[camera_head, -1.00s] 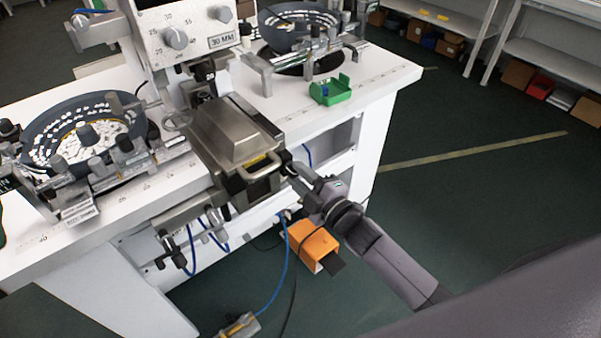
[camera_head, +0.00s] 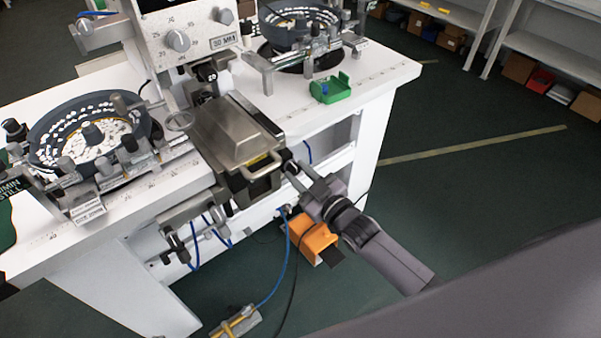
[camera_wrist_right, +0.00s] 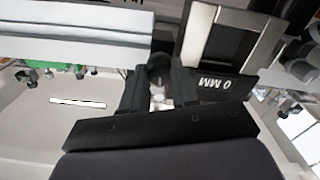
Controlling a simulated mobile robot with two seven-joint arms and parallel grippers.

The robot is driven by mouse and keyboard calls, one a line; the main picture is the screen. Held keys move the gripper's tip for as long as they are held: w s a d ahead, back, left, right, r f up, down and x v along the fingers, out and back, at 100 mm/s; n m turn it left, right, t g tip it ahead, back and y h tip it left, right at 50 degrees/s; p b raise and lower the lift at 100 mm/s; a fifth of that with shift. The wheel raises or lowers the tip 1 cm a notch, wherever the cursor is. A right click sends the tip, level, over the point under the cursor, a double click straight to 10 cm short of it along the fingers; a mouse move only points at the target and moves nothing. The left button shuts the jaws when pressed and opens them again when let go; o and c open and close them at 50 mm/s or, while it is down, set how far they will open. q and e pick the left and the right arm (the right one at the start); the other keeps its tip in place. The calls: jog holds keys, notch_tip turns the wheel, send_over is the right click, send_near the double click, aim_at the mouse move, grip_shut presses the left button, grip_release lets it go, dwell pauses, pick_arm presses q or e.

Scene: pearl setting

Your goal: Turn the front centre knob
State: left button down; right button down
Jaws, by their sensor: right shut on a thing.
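The front centre knob shows as a small dark round end (camera_wrist_right: 160,66) between my fingers in the right wrist view. In the head view it is mostly hidden by the gripper, at the front right corner of the grey metal machine housing (camera_head: 228,128). My right gripper (camera_head: 294,170) reaches in from the lower right and is shut on the knob. Its two dark fingers (camera_wrist_right: 158,92) stand on either side of the knob in the wrist view. My left gripper is not in view.
The white bench (camera_head: 385,80) carries two dark bowls of white pieces, left (camera_head: 88,135) and back right (camera_head: 297,22), and a green tray (camera_head: 330,90). An orange box (camera_head: 312,240) is below the gripper. Blue hoses hang under the bench. Floor at right is clear.

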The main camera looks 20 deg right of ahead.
jog(key=shift+m, duration=0.3)
dwell(0.4)
jog(key=c, duration=0.9)
grip_release()
jog(key=shift+o, duration=0.2)
jog(key=shift+s, duration=0.1)
jog(key=v, duration=0.7)
